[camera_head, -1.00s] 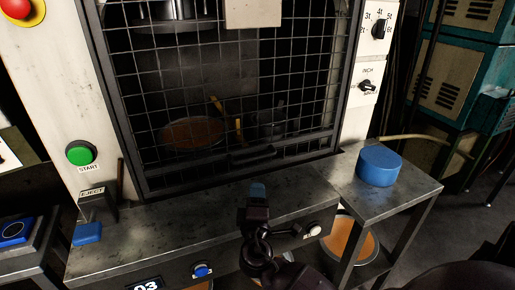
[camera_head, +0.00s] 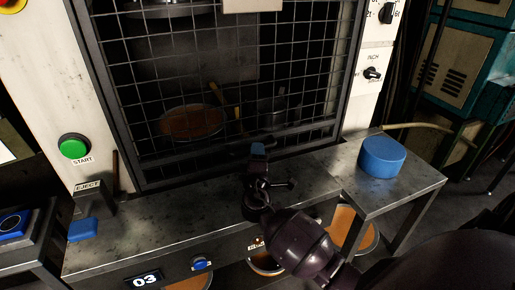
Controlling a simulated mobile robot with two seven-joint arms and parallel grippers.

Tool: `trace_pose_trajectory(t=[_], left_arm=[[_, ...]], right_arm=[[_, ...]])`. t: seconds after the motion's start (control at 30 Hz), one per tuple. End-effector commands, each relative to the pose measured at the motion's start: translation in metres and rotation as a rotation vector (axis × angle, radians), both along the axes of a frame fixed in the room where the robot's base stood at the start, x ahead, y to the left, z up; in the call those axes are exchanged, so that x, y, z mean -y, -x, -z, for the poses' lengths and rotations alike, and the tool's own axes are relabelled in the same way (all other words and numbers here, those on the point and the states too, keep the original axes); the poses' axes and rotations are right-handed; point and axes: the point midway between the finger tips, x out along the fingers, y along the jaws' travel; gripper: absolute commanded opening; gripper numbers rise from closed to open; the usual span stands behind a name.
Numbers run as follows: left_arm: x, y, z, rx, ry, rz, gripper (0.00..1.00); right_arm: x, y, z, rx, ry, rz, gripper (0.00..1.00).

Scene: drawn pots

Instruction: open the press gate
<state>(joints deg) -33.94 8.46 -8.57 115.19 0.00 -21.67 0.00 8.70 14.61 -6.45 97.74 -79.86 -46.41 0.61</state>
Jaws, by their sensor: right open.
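The press gate (camera_head: 180,88) is a dark-framed wire mesh panel, down across the front of the press. A dark bar, seemingly its handle (camera_head: 283,134), runs along its lower part, partly hidden by my gripper. My left gripper is not in view.
Behind the mesh lies a round copper-coloured pan (camera_head: 192,122). The steel ledge (camera_head: 160,218) below the gate is mostly clear. A blue cylinder (camera_head: 382,157) stands on the side table at the right. The green start button (camera_head: 73,146) is at the left.

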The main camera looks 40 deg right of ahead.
Motion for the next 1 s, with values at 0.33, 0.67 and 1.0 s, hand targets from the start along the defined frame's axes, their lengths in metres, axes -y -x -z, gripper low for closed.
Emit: trace_pose_trajectory(t=[0.33,0.67,1.0], left_arm=[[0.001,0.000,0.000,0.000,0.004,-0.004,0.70],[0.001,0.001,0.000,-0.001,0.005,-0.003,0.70],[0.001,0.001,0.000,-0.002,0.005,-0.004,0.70]], right_arm=[[0.014,-0.019,-0.004,0.000,0.000,0.001,0.42],[0.014,-0.019,-0.004,0.000,0.000,0.000,0.28],[0.013,-0.018,-0.004,-0.001,0.000,0.000,0.00]])
